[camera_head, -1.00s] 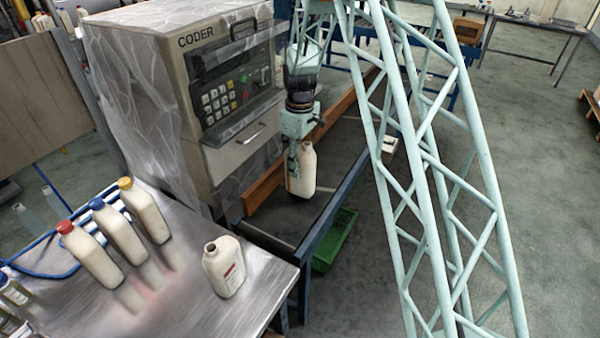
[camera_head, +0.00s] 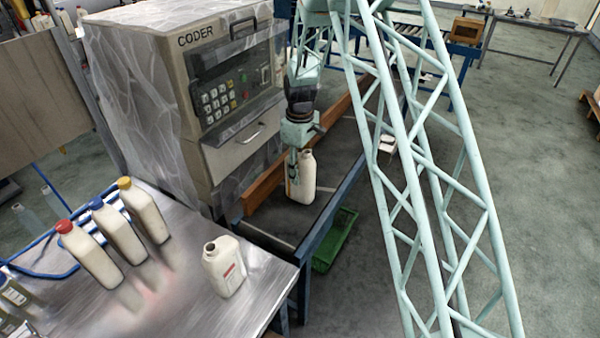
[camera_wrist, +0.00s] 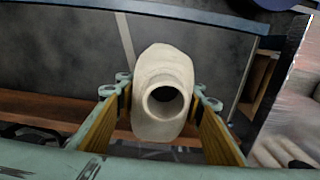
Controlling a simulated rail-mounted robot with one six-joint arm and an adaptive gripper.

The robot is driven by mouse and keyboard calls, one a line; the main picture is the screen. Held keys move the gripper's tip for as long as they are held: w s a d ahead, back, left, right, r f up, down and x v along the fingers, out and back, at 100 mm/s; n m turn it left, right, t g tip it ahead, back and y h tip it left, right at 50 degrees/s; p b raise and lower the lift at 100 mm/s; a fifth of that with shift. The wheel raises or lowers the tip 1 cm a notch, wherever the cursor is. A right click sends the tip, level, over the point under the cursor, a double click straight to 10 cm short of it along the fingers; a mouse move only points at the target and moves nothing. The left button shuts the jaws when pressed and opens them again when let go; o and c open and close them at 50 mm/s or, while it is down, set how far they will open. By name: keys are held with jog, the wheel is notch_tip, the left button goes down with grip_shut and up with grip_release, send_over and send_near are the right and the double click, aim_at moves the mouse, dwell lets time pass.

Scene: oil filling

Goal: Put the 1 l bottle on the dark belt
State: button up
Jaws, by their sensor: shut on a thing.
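A cream, open-necked bottle (camera_head: 304,178) is upright at the near end of the dark belt (camera_head: 338,152), beside the coder. My gripper (camera_head: 293,175) is shut on this bottle. In the wrist view the bottle (camera_wrist: 163,92) is seen from above with its open mouth, between the two yellow-padded fingers of my gripper (camera_wrist: 168,120). The bottle's base appears to be at the belt surface; whether it fully rests there I cannot tell.
Bottles with red (camera_head: 90,252), blue (camera_head: 120,232) and yellow (camera_head: 145,210) caps stand on the metal table. The coder machine (camera_head: 215,100) stands left of the belt. A wooden rail (camera_head: 264,187) runs along the belt. A green crate (camera_head: 335,240) is below. The belt beyond the bottle looks clear.

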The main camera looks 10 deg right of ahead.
aim_at(300, 155)
jog(key=o, duration=1.6)
jog(key=shift+o, duration=0.2)
jog(key=shift+r, duration=0.1)
notch_tip(300, 155, up, 12)
jog(key=shift+f+p, duration=0.15)
jog(key=shift+p, duration=0.35)
